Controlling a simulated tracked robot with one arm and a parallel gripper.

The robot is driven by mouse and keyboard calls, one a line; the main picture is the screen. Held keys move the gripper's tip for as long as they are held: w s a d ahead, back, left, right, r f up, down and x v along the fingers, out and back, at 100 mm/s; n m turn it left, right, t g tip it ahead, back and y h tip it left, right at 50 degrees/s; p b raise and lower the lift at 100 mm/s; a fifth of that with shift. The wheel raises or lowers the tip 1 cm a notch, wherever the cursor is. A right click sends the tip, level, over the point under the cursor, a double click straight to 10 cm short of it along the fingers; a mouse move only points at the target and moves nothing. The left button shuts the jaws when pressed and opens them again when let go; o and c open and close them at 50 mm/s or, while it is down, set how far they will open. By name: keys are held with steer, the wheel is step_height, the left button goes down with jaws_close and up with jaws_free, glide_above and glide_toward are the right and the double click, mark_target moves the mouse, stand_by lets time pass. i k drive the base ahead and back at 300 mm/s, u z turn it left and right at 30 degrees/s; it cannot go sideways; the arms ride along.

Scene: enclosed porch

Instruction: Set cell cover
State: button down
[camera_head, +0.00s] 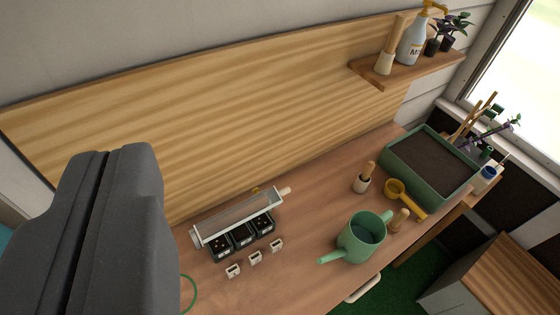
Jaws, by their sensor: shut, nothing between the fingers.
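A clear cover (238,214) with a pale frame and a light wooden knob at its right end shows on the wooden bench. It is above and behind a row of three black seed cells (242,236), which hold dark soil with small specks. The cover looks tilted up along the back of the cells; I cannot tell whether it touches them. My gripper (112,158) is the large dark grey shape at the left. It is shut and empty, apart from the cover in the picture, and it hides the bench's left part.
Three small white tags (255,258) stand in front of the cells. A green watering can (362,237), yellow scoop (398,190), wooden-handled tool (363,180) and green soil planter (400,170) stand to the right. A shelf (405,73) holds a bottle and plants. Bare bench separates cells and can.

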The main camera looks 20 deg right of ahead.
mark_target(274, 195)
steer(key=z, duration=1.55)
steer(key=k, duration=0.9)
steer(key=u, duration=1.5)
steer(key=i, duration=1)
steer(key=z, duration=0.1)
